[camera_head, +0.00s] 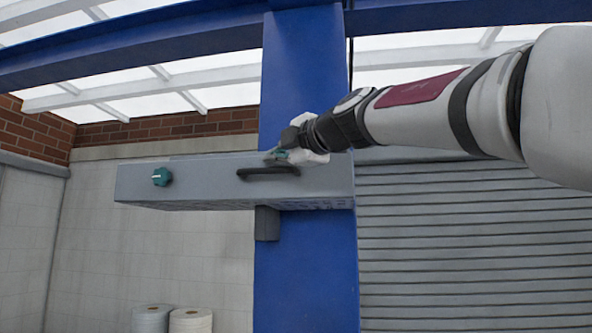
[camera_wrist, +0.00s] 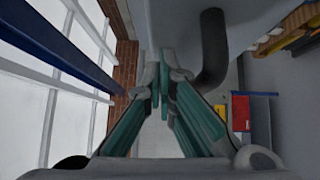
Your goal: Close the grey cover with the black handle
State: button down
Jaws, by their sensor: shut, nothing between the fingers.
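The grey cover (camera_head: 215,185) is a long box-like panel across the blue column, with its front face towards me and its underside partly showing. The black handle (camera_head: 265,172) is a curved bar on the right half of that face. My gripper (camera_head: 272,156) is at the top edge of the cover, just above the handle, and hides part of that edge. In the wrist view, the teal fingers of my gripper (camera_wrist: 164,82) are shut and empty. The black handle (camera_wrist: 213,50) is to their right, on the grey cover (camera_wrist: 180,28). Whether the fingers touch the cover cannot be told.
A teal knob (camera_head: 160,176) sticks out of the left part of the face. A blue column (camera_head: 305,270) stands behind, with a grey slatted shutter (camera_head: 470,270) to its right. White rolls (camera_head: 190,320) stand at the bottom. Space in front of the cover's left half looks clear.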

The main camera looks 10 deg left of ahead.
jog(key=shift+w+r+p, duration=0.1)
jog(key=shift+p, duration=0.35)
jog(key=shift+w+r+p, duration=0.15)
jog(key=shift+w+p, duration=0.05)
jog(key=shift+p, duration=0.5)
jog(key=shift+w, duration=0.15)
jog(key=shift+w+d, duration=0.2)
jog(key=shift+w, duration=0.05)
jog(key=shift+s+a+p, duration=0.1)
jog(key=shift+s+p, duration=0.45)
jog(key=shift+p, duration=0.1)
jog(key=s+a+v, duration=0.2)
jog(key=v, duration=1)
jog(key=shift+r, duration=0.15)
